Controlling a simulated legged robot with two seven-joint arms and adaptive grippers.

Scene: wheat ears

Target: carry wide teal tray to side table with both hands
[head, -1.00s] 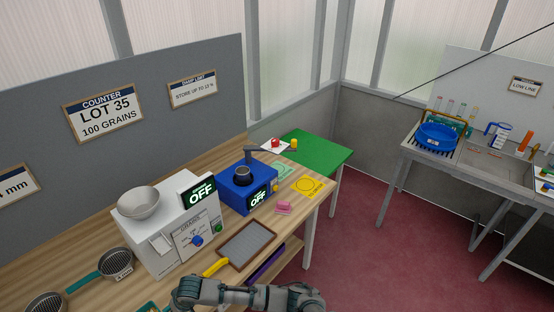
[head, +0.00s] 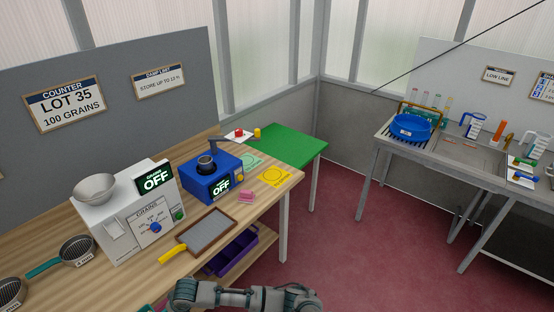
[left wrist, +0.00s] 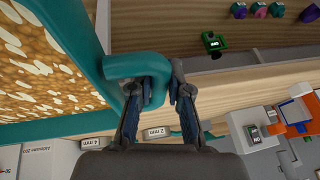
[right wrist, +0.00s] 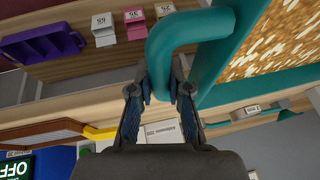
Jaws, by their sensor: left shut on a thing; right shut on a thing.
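The wide teal tray is full of pale grains on a golden bed. It shows in the left wrist view by its rim (left wrist: 60,126) and in the right wrist view by its rim (right wrist: 265,88). My left gripper (left wrist: 158,92) is shut on one teal handle (left wrist: 138,65). My right gripper (right wrist: 160,88) is shut on the other teal handle (right wrist: 185,28). The tray and both grippers are out of the head view, where only a piece of my arm shows at the bottom. A green-topped table (head: 288,144) stands beyond the wooden bench's far end.
The wooden bench (head: 150,213) carries a grain counter (head: 125,220), a blue device (head: 210,178) and a brown-framed sieve tray (head: 208,231). A purple bin (head: 232,252) sits on its lower shelf. A grey table (head: 445,155) stands at right. Red floor (head: 345,235) between is clear.

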